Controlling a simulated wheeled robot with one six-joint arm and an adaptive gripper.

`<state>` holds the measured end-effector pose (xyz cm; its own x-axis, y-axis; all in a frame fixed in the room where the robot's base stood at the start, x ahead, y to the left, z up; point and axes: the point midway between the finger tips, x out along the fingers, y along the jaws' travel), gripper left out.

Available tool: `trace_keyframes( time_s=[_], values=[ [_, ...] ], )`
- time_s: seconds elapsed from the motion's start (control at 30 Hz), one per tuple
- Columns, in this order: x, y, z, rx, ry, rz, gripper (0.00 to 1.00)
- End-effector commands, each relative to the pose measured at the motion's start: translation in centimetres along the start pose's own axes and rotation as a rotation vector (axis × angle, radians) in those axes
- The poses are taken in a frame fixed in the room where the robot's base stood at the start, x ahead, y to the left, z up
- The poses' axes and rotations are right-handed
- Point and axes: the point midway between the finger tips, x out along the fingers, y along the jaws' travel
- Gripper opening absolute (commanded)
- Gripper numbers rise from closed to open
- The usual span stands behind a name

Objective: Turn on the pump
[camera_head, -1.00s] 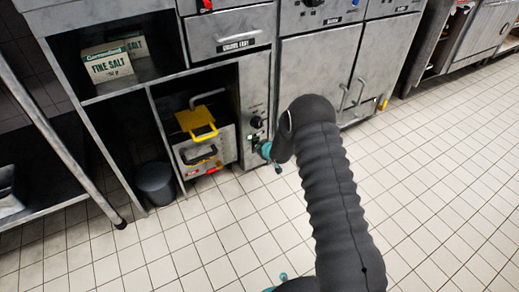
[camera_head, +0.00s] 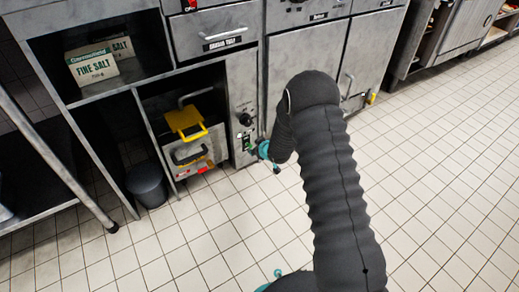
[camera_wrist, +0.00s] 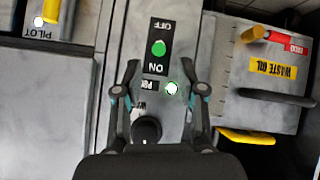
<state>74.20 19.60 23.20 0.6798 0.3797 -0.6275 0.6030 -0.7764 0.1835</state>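The pump's control panel (camera_head: 243,92) is a narrow grey upright strip on the fryer cabinet front. In the wrist view it appears upside down, with a black ON/OFF plate (camera_wrist: 158,66) and a green switch tip (camera_wrist: 158,48) between the two words. Beside the plate is a small round lamp (camera_wrist: 172,88) with a bright white-green face, next to a small label too small to read surely. A black knob (camera_wrist: 146,130) sits nearer my wrist. My gripper (camera_wrist: 161,78) is open and empty, its fingers on either side of the panel strip. In the head view my arm hides most of it.
A waste oil drawer unit (camera_wrist: 240,72) with a black handle and a yellow handle is beside the panel. A yellow pilot knob (camera_wrist: 50,10) is at the upper left. A dark bin (camera_head: 148,185) stands on the floor. The tiled floor (camera_head: 440,180) is open at right.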

Motion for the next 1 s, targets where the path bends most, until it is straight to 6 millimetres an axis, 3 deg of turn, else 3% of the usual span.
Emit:
trace_keyframes(
  time_s=[0.1, 0.33, 1.0],
  values=[
    [-2.2, 0.0, 0.0, 0.000, 0.000, 0.000, 0.40],
    [-4.5, -0.1, 0.0, -0.001, 0.000, 0.000, 0.40],
    [-4.9, -0.1, 0.5, 0.002, -0.022, -0.002, 0.40]
  ],
)
